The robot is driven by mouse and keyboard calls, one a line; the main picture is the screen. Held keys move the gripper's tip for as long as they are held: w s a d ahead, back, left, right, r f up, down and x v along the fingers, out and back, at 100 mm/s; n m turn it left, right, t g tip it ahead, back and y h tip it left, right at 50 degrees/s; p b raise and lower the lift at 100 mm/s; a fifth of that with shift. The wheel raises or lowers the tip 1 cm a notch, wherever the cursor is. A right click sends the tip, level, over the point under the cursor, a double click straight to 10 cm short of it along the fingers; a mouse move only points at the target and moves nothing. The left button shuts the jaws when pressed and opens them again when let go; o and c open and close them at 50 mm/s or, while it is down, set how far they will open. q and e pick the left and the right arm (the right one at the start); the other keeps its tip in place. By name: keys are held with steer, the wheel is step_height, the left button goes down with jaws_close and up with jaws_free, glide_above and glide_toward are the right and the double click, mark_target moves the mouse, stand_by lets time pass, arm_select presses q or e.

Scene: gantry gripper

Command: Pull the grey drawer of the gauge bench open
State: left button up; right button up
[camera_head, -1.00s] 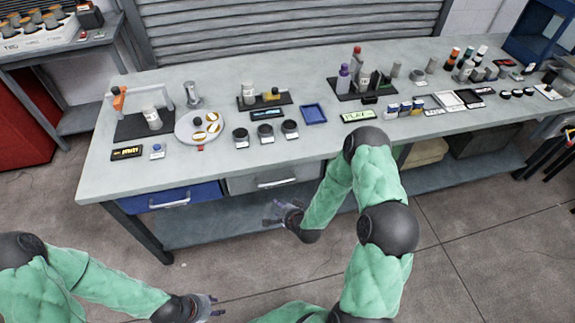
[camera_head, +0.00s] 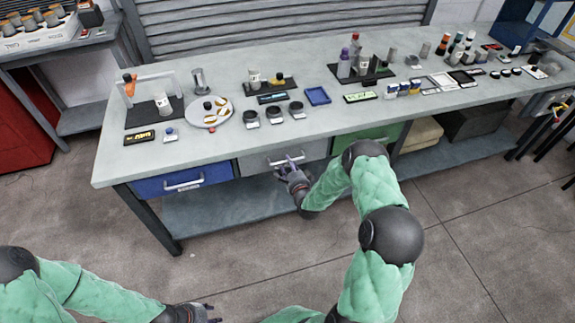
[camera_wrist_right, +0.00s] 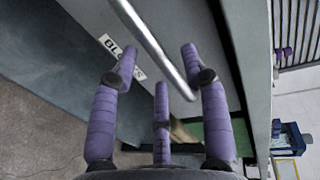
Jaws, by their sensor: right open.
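The grey drawer (camera_head: 252,165) sits in the bench front between a blue drawer and a green one, and looks closed. Its pale bar handle (camera_head: 277,161) is partly behind my right gripper (camera_head: 289,166). In the right wrist view the metal handle bar (camera_wrist_right: 152,45) runs between the purple fingers of the open right gripper (camera_wrist_right: 159,58). The fingers are not closed around it; whether any finger touches it I cannot tell. My left gripper (camera_head: 203,313) is low at the bottom edge, away from the bench, its finger opening unclear.
The blue drawer (camera_head: 150,187) is to the left and the green drawer (camera_head: 375,135) to the right. The bench top (camera_head: 225,140) carries gauges, pucks and bottles. A lower shelf (camera_head: 230,205) runs beneath. The floor in front is clear.

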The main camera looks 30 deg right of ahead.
arm_select(q)
steer(key=shift+f+b, duration=0.3)
steer(key=shift+f, duration=0.15)
arm_select(e)
steer(key=shift+x, duration=1.25)
jaws_close()
steer(key=shift+s, duration=0.1)
